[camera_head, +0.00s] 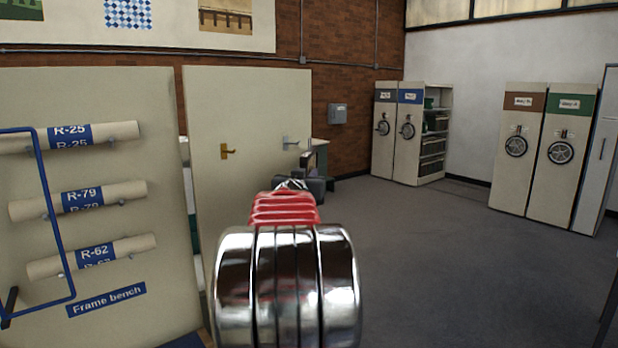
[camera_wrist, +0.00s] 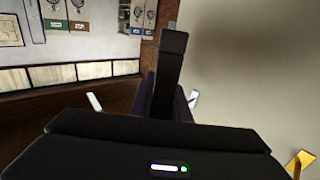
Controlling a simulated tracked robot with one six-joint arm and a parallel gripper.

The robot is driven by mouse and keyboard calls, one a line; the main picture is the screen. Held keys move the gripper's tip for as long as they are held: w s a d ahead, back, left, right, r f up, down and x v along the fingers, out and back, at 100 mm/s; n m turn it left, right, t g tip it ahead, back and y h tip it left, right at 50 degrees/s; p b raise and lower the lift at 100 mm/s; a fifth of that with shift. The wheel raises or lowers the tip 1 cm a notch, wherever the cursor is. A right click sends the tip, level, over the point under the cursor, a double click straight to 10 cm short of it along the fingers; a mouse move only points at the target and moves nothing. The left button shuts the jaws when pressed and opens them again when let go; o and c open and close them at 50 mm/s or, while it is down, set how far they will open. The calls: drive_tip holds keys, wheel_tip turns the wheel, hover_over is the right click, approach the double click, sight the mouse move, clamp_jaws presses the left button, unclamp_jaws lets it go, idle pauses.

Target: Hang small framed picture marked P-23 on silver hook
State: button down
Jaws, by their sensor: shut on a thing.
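The silver hook (camera_head: 291,142) sticks out near the right edge of a cream panel (camera_head: 245,100); it also shows in the wrist view (camera_wrist: 194,97). My gripper (camera_head: 306,162) is at the end of my outstretched arm, just right of and below the silver hook in the head view. The label P-23 is not readable. I cannot tell whether the picture touches the hook.
A brass hook (camera_head: 227,151) sits left on the same panel. Shelving cabinets (camera_head: 545,150) stand at the back. The grey floor (camera_head: 440,250) at right is free.

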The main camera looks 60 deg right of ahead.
drive_tip(key=shift+w+d, duration=0.25)
drive_tip(key=shift+w, duration=0.25)
drive_tip(key=shift+w+d, duration=0.2)
drive_tip(key=shift+w, duration=0.25)
drive_tip(key=shift+w+d+r, duration=0.1)
drive_tip(key=shift+w+d, duration=0.2)
drive_tip(key=shift+w, duration=0.35)
drive_tip(key=shift+w+d, duration=0.25)
drive_tip(key=shift+w, duration=0.35)
drive_tip(key=shift+w+d+r, duration=0.1)
drive_tip(key=shift+w+d, duration=0.2)
drive_tip(key=shift+w, duration=0.35)
idle(2.7)
drive_tip(key=shift+w+f, duration=0.15)
drive_tip(key=shift+w, duration=0.25)
idle(0.5)
